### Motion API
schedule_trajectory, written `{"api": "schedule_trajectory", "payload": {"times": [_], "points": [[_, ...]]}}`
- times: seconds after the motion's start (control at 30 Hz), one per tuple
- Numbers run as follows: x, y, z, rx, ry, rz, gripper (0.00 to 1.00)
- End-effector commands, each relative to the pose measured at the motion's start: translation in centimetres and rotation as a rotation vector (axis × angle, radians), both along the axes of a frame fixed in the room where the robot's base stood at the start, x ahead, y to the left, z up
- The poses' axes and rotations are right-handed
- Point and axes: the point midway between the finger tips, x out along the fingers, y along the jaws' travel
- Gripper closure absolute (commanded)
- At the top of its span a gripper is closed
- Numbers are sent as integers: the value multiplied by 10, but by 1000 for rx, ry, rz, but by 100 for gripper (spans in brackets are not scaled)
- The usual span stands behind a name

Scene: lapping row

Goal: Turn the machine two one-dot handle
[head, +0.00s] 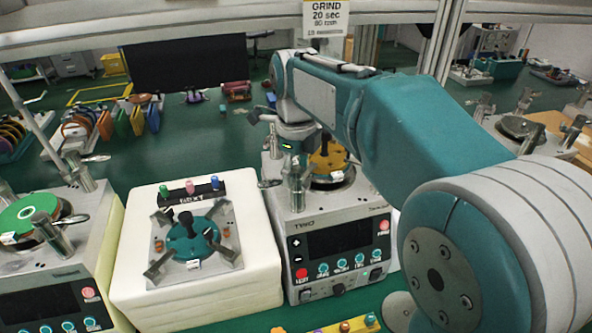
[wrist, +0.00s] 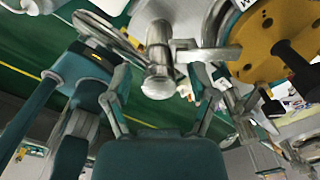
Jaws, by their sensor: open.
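In the head view my gripper is at the machine's back left, partly hidden by my arm.
A white block (head: 250,285) with a teal fixture stands left of machine two. Another machine (head: 85,240) with a green disc is at the far left. A sign (head: 325,17) hangs from the frame above. My arm covers the right side.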

Motion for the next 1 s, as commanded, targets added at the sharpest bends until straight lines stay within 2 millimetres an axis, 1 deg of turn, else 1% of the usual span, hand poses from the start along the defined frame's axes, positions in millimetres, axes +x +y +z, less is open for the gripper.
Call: {"api": "schedule_trajectory", "payload": {"times": [0.2,0.27,0.33,0.73,0.9,1.0], "points": [[0,0,1,-1,2,1,26],[0,0,4,0,0,1,26],[0,0,12,-1,-1,1,26],[2,2,90,-1,-2,1,26],[2,2,110,-2,1,1,26],[2,2,116,-2,1,1,26]]}}
